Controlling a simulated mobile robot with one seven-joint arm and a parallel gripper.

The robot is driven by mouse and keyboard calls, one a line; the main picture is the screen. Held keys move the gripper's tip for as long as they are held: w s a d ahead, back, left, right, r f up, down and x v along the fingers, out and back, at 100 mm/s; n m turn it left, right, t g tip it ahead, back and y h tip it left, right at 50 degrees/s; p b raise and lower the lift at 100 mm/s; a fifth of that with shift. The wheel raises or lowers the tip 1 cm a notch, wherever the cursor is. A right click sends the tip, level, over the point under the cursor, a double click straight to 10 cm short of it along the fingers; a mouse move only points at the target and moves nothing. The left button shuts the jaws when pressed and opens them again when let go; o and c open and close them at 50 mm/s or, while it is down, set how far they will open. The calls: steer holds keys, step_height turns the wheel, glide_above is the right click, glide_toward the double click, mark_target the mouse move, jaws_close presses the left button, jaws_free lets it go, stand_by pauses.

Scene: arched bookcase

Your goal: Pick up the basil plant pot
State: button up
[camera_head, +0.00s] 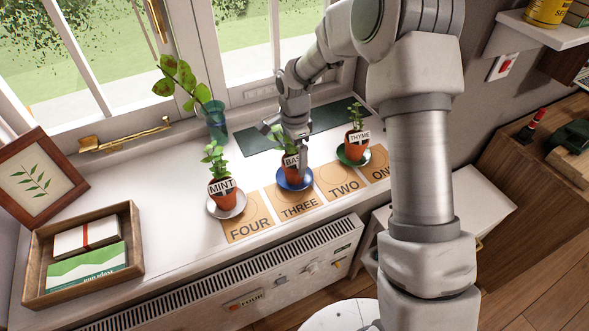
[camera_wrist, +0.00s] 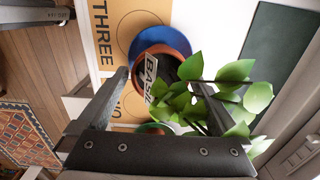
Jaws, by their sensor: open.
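The basil plant pot (camera_head: 291,174) is a terracotta pot with green leaves and a white label. It stands on a blue saucer (camera_head: 294,184) on the windowsill, between the mint pot (camera_head: 222,192) and the thyme pot (camera_head: 355,145). My gripper (camera_head: 287,140) is over the basil pot from above and partly hides it in the head view. In the wrist view the basil pot (camera_wrist: 168,62) and its leaves (camera_wrist: 222,95) lie between and just beyond the two open fingers. I cannot tell whether a finger touches the pot.
Cards marked FOUR (camera_head: 250,222), THREE (camera_head: 299,205) and TWO (camera_head: 342,186) lie along the sill's front. A glass with a leafy cutting (camera_head: 215,120) stands behind. A wooden tray (camera_head: 38,265) and a picture frame (camera_head: 38,180) are at left. The radiator (camera_head: 250,280) is below.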

step_height(320, 180, down, 3)
steer(key=shift+r, duration=0.15)
steer(key=c, duration=1.4)
steer(key=shift+r, duration=0.1)
steer(key=shift+r, duration=0.1)
